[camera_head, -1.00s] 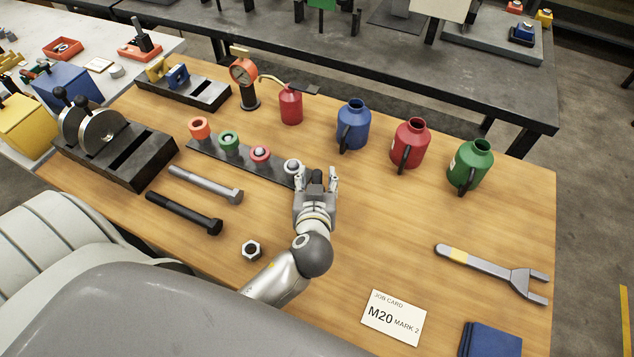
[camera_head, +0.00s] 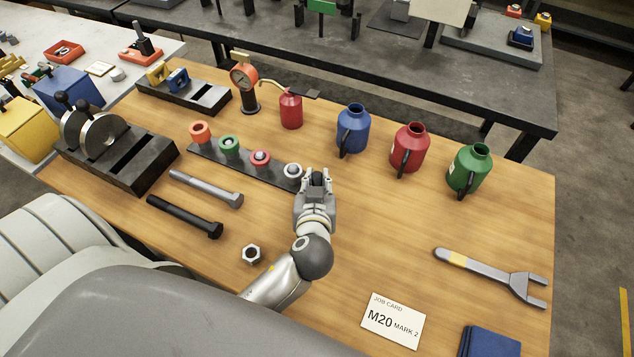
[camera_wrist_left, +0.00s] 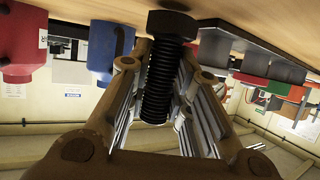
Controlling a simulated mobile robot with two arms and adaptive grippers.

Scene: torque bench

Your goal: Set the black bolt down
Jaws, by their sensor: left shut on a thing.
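A short black bolt (camera_wrist_left: 158,85) stands between the fingers of my left gripper (camera_head: 317,180). In the left wrist view its hexagonal head is towards the wooden tabletop and its thread points away from it. I cannot tell whether the head touches the wood. The left gripper is shut on this bolt, just off the right end of the dark strip (camera_head: 243,164) that carries several coloured rings. In the head view the bolt is mostly hidden by the fingers. My right gripper is not in view.
A long black bolt (camera_head: 184,216), a grey bolt (camera_head: 205,188) and a nut (camera_head: 251,254) lie to the left. Blue (camera_head: 353,130), red (camera_head: 409,149) and green (camera_head: 469,168) jugs stand behind. A wrench (camera_head: 490,273) and job card (camera_head: 393,320) lie right; wood between is clear.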

